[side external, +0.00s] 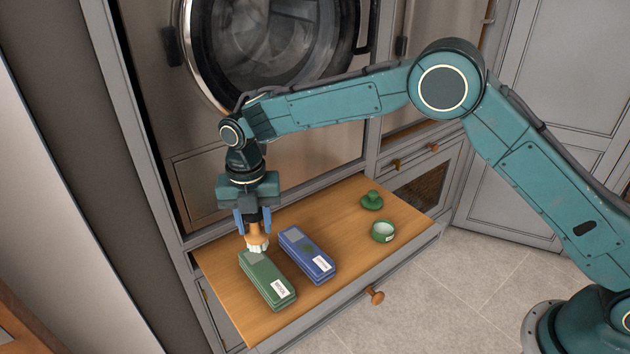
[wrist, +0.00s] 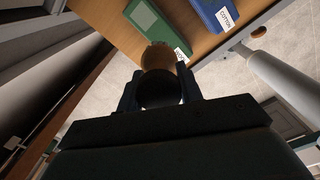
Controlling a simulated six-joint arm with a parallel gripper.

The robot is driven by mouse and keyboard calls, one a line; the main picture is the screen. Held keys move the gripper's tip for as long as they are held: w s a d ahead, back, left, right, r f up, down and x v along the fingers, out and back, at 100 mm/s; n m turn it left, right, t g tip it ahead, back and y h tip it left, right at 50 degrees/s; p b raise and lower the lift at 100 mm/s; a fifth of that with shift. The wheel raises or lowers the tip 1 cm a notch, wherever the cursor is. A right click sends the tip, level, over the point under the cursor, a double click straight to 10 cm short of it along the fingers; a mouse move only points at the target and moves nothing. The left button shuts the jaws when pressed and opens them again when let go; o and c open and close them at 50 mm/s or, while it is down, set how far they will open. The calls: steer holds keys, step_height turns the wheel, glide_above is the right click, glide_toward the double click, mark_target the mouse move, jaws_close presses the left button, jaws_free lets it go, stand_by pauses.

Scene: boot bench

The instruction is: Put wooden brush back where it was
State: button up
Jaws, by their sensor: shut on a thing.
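The wooden brush (side external: 257,236) has a tan wooden body and pale bristles pointing down. My gripper (side external: 253,218) is shut on it and holds it upright over the far end of the green box (side external: 268,282). In the side view the bristles overlap that end of the box; I cannot tell whether they touch it. In the wrist view the brush (wrist: 157,56) sits between the fingers (wrist: 158,88), with a dark round part nearest the camera.
A blue box (side external: 307,255) labelled COTTON lies close to the right of the green box. A green round tin (side external: 383,232) and a green knobbed lid (side external: 372,201) stand at the right of the wooden bench top (side external: 335,210). A washing machine door (side external: 265,45) is behind.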

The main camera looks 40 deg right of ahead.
steer(key=s+d+r+m, duration=0.1)
steer(key=d+r+m, duration=0.2)
steer(key=d, duration=0.8)
steer(key=s+d+r+m, duration=0.2)
steer(key=d+r+m, duration=0.2)
steer(key=d, duration=0.8)
steer(key=shift+s+d+m, duration=0.3)
steer(key=shift+m, duration=0.3)
steer(key=shift+f, duration=0.15)
step_height(320, 180, down, 20)
steer(key=shift+r, duration=0.15)
steer(key=o, duration=1)
